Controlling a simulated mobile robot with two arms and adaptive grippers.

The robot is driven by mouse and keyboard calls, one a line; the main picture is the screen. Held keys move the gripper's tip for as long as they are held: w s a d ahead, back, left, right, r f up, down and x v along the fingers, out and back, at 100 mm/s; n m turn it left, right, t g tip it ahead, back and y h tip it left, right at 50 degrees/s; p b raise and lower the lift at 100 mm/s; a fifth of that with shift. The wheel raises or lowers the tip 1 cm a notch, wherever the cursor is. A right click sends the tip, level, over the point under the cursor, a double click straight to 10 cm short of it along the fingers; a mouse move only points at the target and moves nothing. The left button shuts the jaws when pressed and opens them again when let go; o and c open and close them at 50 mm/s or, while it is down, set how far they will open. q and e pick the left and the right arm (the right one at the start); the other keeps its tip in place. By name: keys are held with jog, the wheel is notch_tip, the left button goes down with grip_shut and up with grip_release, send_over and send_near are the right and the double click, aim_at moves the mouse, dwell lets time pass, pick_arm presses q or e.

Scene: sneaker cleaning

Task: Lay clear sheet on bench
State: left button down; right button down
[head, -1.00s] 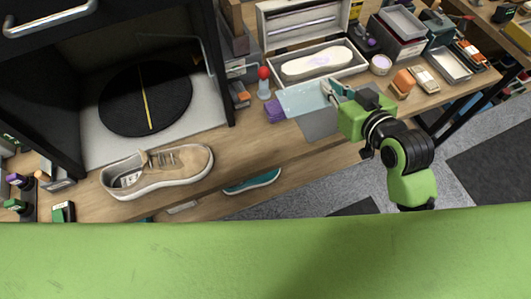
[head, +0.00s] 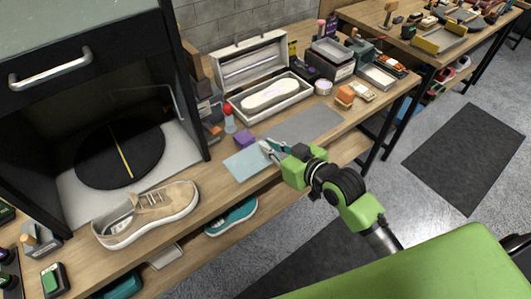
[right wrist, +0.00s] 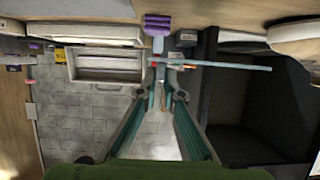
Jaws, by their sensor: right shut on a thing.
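The clear sheet (head: 247,166) is a pale blue see-through rectangle over the front of the wooden bench (head: 205,188). My right gripper (head: 267,148) is shut on its right end. In the right wrist view the sheet (right wrist: 225,67) is a thin edge-on strip at the fingertips (right wrist: 163,75), seemingly a small gap off the bench top. The fingers hide part of its held end. My left gripper is not in view.
A purple block (head: 244,140) and a red-topped bottle (head: 229,119) stand just behind the sheet. A grey mat (head: 306,122) lies to its right, and a beige sneaker (head: 150,212) to its left. An open white box (head: 235,104) stands behind. A teal shoe (head: 233,216) sits below.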

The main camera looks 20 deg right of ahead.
jog(key=w+f, duration=0.1)
jog(key=f, duration=0.1)
jog(key=w+f, duration=0.1)
jog(key=w, duration=0.1)
jog(key=w+f, duration=0.1)
jog(key=f, duration=0.1)
jog(key=shift+w+d+f, duration=0.25)
jog(key=shift+w+f, duration=0.05)
jog(key=shift+f, duration=0.05)
jog(key=shift+f+p, duration=0.4)
jog(key=shift+f, duration=1.15)
jog(key=shift+f, duration=0.1)
jog(key=shift+f, duration=0.1)
jog(key=c, duration=2.2)
grip_release()
